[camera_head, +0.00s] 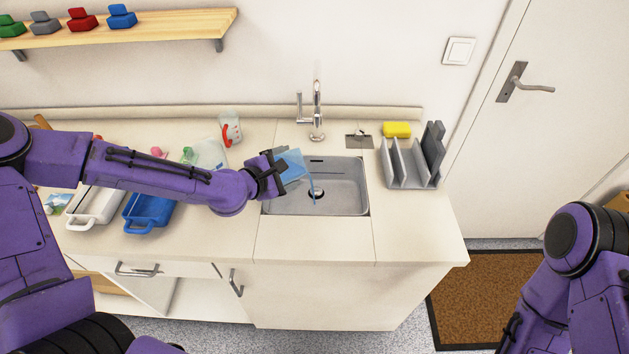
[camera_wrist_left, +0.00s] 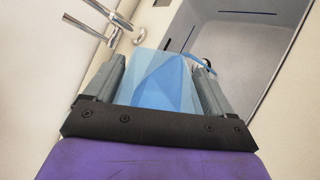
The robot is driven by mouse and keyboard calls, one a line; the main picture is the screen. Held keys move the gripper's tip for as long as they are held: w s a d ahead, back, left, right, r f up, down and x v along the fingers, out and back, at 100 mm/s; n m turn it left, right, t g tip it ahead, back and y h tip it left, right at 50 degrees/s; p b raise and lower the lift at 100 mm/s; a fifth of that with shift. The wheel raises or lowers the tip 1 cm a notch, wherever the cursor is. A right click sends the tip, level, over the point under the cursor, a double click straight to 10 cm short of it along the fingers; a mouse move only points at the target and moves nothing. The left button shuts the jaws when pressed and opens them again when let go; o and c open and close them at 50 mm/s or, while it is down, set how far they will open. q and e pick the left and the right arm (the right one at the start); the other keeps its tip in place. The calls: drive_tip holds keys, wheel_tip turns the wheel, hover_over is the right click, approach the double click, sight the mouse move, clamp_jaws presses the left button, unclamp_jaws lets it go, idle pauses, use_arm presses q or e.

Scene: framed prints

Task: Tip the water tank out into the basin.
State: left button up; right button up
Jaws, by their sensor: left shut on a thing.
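The water tank (camera_head: 292,164) is a translucent blue container, held tilted over the left part of the sink basin. My left gripper (camera_head: 272,174) is shut on it. In the left wrist view the tank (camera_wrist_left: 160,82) sits between the two grey fingers. A thin blue streak, which looks like water, runs from the tank down into the basin (camera_head: 345,190). The basin is grey and sunk into the counter, with a round drain near its middle. How much water is in the tank I cannot tell. My right arm shows at the lower right; its gripper is out of view.
A chrome tap (camera_head: 317,110) stands behind the basin. A grey rack (camera_head: 412,170) and a yellow sponge (camera_head: 397,129) are to its right. The counter front is clear.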

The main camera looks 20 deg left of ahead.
use_arm(q)
drive_tip(key=shift+d+r+m+y+p, duration=0.45)
drive_tip(key=shift+d+m+y+p, duration=0.35)
drive_tip(key=shift+p, duration=0.45)
idle(1.0)
drive_tip(key=shift+d+r+m+y+p, duration=0.15)
drive_tip(key=shift+d+m+y+p, duration=0.45)
drive_tip(key=shift+d, duration=0.5)
idle(0.3)
drive_tip(key=shift+d+m+y+p, duration=0.6)
drive_tip(key=shift+d+p, duration=0.05)
drive_tip(key=shift+d, duration=0.05)
idle(1.1)
